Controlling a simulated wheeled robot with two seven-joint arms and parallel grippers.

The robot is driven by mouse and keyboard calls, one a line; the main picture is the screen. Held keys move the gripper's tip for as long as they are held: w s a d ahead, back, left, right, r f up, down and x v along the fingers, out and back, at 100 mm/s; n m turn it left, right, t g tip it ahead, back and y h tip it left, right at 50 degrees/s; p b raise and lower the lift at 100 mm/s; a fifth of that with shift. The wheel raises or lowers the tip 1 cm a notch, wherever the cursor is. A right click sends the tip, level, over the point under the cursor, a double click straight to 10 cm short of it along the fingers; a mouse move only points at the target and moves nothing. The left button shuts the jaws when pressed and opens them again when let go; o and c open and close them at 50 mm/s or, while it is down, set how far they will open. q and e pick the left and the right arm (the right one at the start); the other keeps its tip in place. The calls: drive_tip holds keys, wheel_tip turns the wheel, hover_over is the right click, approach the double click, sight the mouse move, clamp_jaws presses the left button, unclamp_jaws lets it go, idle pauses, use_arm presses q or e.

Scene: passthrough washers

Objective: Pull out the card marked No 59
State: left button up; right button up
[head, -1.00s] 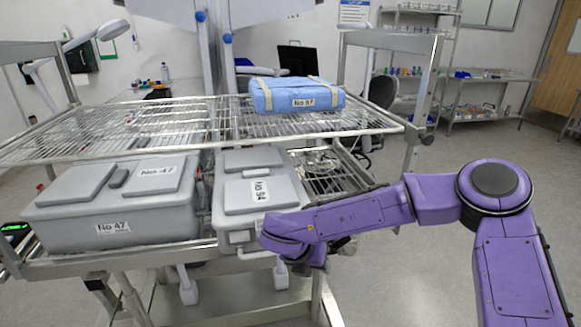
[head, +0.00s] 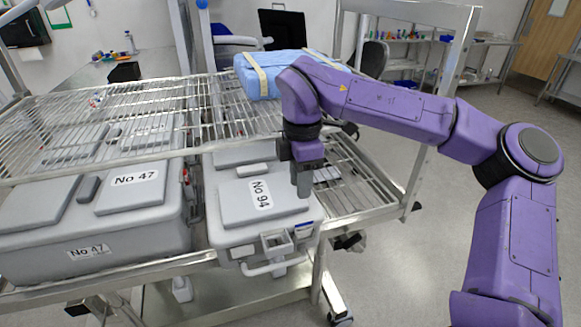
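I cannot read No 59 on anything in view. The grey case marked No 94 (head: 232,207) sits on the cart's lower shelf. A small card with a blue edge (head: 304,230) sits at its front, beside a white frame and handle; its print is too small to read. My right gripper (head: 303,188) points down over the right side of this case's lid. Its fingers show edge-on, so I cannot tell its opening or whether it touches the lid. My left gripper is out of view.
A grey case marked No 47 (head: 128,200) stands to the left. A blue wrapped pack (head: 258,75) lies on the wire upper shelf (head: 110,115), partly behind my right arm. The lower wire shelf (head: 358,195) is mostly bare at right. A cart post (head: 432,120) stands behind my arm.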

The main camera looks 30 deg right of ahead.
drive_tip(key=p, duration=0.1)
hover_over(301, 223)
wheel_tip(301, 223, down, 5)
wheel_tip(301, 223, down, 4)
drive_tip(key=shift+w+d+f+p, duration=0.1)
drive_tip(key=shift+w+p, duration=0.05)
drive_tip(key=shift+p, duration=0.2)
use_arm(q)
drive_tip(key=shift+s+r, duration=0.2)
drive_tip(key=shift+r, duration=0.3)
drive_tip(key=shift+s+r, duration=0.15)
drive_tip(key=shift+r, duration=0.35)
use_arm(e)
drive_tip(key=shift+f, duration=0.35)
clamp_jaws()
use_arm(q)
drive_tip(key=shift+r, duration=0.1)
use_arm(e)
drive_tip(key=shift+r, duration=0.15)
drive_tip(key=shift+r+p, duration=2.5)
drive_tip(key=shift+r, duration=1.1)
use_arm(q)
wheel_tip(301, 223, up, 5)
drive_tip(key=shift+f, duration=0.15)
